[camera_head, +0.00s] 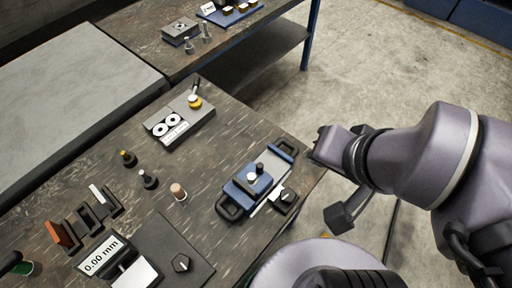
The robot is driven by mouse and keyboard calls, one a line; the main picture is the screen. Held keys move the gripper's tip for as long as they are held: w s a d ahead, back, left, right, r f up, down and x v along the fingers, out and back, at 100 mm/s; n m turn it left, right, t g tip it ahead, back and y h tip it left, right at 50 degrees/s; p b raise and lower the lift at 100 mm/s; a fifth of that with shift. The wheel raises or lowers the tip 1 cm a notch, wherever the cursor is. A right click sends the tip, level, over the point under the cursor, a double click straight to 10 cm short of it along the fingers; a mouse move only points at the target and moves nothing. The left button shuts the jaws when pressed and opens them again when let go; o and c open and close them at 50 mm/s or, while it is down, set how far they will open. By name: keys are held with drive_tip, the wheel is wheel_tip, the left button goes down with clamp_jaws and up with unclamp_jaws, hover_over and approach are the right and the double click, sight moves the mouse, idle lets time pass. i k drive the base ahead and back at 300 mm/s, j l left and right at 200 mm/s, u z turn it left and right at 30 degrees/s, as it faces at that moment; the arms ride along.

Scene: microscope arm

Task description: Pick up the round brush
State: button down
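I cannot tell for sure which object is the round brush. One candidate is a small upright cylinder with a beige top (178,191) near the middle of the dark table. Two small dark knob-like pieces stand up-left of it, one with an orange top (128,159) and one with a grey top (148,179). My gripper (327,147) is at the right, past the table's right edge and well apart from these pieces. Its fingers are small and seen at an angle, so its opening is unclear. I see nothing held in it.
A blue device with black handles (249,186) stands between my gripper and the small pieces. A grey block with two white dials (178,124) sits behind. A display reading 0.00 mm (101,255) and a row of upright plates (83,221) are at lower left.

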sight(181, 195)
drive_tip(key=k+u, duration=0.2)
drive_tip(key=u, duration=0.2)
drive_tip(key=k+j+u, duration=0.1)
drive_tip(key=k+u, duration=0.15)
drive_tip(key=u, duration=0.15)
drive_tip(key=k+j+u, duration=0.15)
drive_tip(key=u, duration=0.3)
